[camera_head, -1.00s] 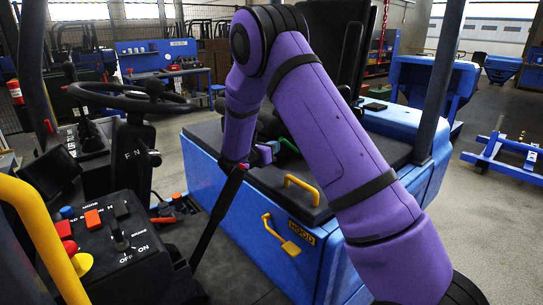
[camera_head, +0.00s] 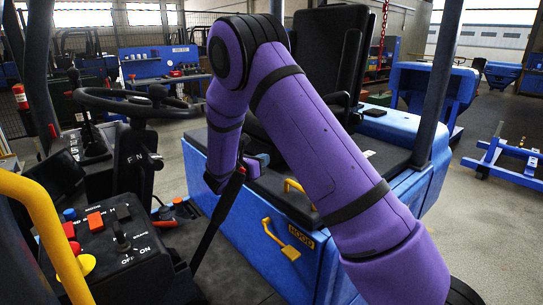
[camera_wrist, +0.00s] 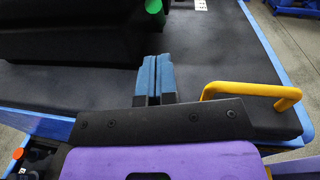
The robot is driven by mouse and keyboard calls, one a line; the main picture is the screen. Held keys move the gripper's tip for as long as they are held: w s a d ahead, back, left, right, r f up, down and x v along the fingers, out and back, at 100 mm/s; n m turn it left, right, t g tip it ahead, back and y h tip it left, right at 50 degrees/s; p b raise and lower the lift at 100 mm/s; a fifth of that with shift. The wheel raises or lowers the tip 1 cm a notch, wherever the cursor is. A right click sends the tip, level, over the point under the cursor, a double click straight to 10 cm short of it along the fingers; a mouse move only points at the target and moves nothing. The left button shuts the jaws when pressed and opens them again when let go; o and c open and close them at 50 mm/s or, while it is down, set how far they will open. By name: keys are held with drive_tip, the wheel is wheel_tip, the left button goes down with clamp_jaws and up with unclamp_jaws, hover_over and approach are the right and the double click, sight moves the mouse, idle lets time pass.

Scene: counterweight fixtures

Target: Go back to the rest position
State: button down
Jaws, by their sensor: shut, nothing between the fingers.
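My gripper's two blue fingertips (camera_wrist: 156,72) lie side by side, shut and empty, in the wrist view. They are over the black top of the blue vehicle body, left of a yellow handle (camera_wrist: 255,92). In the head view my purple arm reaches up from the lower right, bends at the elbow, and comes down toward the vehicle.
A steering wheel (camera_head: 135,102) and a switch console (camera_head: 115,245) stand at the left. A black seat (camera_head: 328,60) is behind my arm. A yellow latch (camera_head: 281,240) is on the blue body's side (camera_head: 250,220). A green piece (camera_wrist: 154,7) shows in the wrist view. Open floor lies at the right.

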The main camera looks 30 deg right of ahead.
drive_tip(key=v, duration=0.7)
drive_tip(key=s+d+r+m+g+y, duration=0.35)
drive_tip(key=s+r+m, duration=0.3)
drive_tip(key=s, duration=0.25)
drive_tip(key=s+d+r+m+g+y, duration=0.2)
drive_tip(key=s+d+r+m+y, duration=0.15)
drive_tip(key=s+r+m, duration=0.45)
drive_tip(key=s+a+r+m+t+y, duration=0.1)
drive_tip(key=s+a+r+m+y, duration=0.1)
drive_tip(key=s, duration=0.5)
drive_tip(key=s+a+r+m+t+y, duration=0.1)
drive_tip(key=s+a+m+t+y, duration=0.1)
drive_tip(key=s, duration=0.6)
drive_tip(key=s+a+r+m+t+y, duration=0.2)
drive_tip(key=s+a+m+y, duration=0.2)
drive_tip(key=s, duration=0.3)
drive_tip(key=shift+s+r+m+y, duration=0.2)
drive_tip(key=shift+r+m+y, duration=0.15)
drive_tip(key=shift+y, duration=0.55)
